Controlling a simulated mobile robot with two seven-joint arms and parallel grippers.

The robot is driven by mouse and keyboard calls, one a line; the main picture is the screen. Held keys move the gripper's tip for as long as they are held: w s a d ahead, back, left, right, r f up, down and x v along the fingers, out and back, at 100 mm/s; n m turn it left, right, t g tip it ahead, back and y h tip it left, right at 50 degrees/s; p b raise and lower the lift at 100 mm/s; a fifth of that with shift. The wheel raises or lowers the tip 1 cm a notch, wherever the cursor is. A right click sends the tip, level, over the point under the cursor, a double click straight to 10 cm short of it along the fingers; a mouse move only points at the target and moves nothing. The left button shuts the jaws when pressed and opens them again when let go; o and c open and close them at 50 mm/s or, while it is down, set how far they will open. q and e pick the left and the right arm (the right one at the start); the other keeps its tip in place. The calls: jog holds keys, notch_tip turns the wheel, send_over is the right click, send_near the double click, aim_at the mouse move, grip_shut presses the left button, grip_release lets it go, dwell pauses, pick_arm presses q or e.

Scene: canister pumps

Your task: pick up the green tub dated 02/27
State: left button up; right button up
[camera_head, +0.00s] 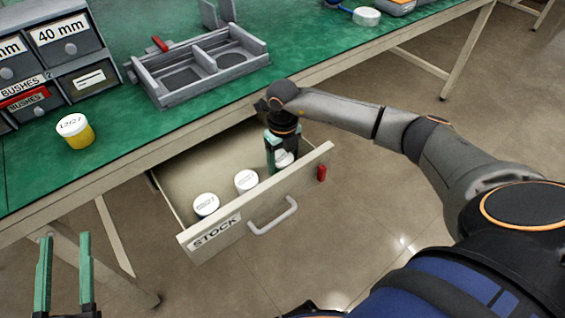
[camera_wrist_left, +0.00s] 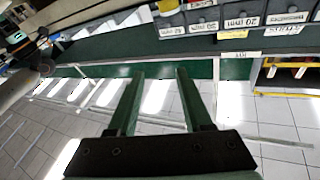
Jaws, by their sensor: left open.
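The open drawer marked STOCK (camera_head: 215,233) holds several tubs with white lids: a front-left one (camera_head: 205,204), a middle one (camera_head: 246,180) and a right one (camera_head: 284,159). Their lid dates are too small to read, and their side colours hardly show. My right gripper (camera_head: 281,157) points down into the drawer at the right tub, with its fingers beside the lid. I cannot tell whether it grips it. My left gripper (camera_head: 65,275) is open and empty at the lower left, away from the drawer. It also shows open in the left wrist view (camera_wrist_left: 155,75).
A yellow tub (camera_head: 75,131) with a white lid stands on the green bench (camera_head: 130,120). Labelled bin drawers (camera_head: 70,48) and a grey divided tray (camera_head: 205,66) are also there. The drawer's front wall and handle (camera_head: 273,217) stick out over clear floor.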

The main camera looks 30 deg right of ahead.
jog(key=c, duration=0.9)
jog(key=shift+r, duration=0.1)
jog(key=shift+c, duration=0.2)
